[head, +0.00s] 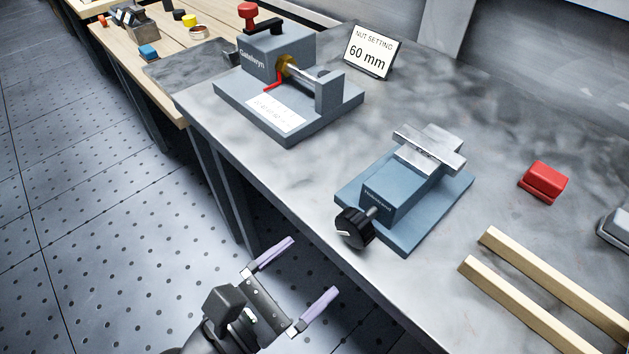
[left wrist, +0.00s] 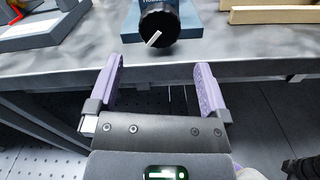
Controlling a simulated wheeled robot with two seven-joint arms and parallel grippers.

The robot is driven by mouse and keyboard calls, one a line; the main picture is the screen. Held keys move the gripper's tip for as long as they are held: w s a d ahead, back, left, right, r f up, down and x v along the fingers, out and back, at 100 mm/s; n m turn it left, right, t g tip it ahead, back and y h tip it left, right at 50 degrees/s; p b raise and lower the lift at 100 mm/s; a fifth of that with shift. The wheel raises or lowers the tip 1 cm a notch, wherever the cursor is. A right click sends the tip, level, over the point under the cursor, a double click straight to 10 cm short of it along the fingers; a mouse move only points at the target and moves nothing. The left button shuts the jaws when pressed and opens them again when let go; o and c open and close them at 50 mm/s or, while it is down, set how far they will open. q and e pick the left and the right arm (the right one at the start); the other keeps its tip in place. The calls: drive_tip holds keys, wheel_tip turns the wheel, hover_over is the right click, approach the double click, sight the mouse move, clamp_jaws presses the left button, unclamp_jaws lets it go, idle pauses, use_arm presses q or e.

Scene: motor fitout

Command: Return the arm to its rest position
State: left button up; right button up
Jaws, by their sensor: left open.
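My left gripper (head: 292,283) is open and empty, with its two purple fingers spread apart. In the head view it hangs over the floor in front of the table's front edge, apart from everything on the table. In the left wrist view the gripper (left wrist: 157,88) points at the table edge, with a black knob (left wrist: 159,27) beyond its fingers. That knob (head: 355,229) belongs to a blue vise-like device (head: 392,199) with a metal slide on top. My right gripper does not show in either view.
The grey table (head: 330,180) carries a grey-blue spindle device (head: 285,80), a "60 mm" sign (head: 369,55), a red block (head: 545,181) and two wooden bars (head: 540,270). A wooden bench (head: 170,48) with small parts stands at the far left. The floor (head: 90,220) at left is clear.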

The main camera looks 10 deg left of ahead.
use_arm(q)
drive_tip(key=a+f+n+g+y+p, duration=0.2)
drive_tip(key=a+f+n+y+p, duration=0.25)
drive_tip(key=f+n, duration=0.5)
drive_tip(key=a+f+n+g+y+p, duration=0.2)
drive_tip(key=a+f+n+y+p, duration=0.4)
drive_tip(key=n, duration=0.6)
drive_tip(key=s+f+n+g, duration=0.5)
drive_tip(key=s+f+n, duration=0.2)
drive_tip(key=s+n, duration=0.3)
drive_tip(key=s+a+f+n+g, duration=0.1)
drive_tip(key=s+f+n+g, duration=0.4)
drive_tip(key=s+n, duration=0.6)
wheel_tip(320, 180, down, 3)
drive_tip(key=shift+s+a+r+p, duration=0.1)
drive_tip(key=shift+s+a+p, duration=0.2)
drive_tip(key=shift+s, duration=0.65)
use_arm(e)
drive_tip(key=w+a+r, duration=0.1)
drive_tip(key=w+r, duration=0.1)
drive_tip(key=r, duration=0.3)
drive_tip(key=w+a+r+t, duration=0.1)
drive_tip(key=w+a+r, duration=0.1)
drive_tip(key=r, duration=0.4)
use_arm(q)
drive_tip(key=shift+n, duration=0.25)
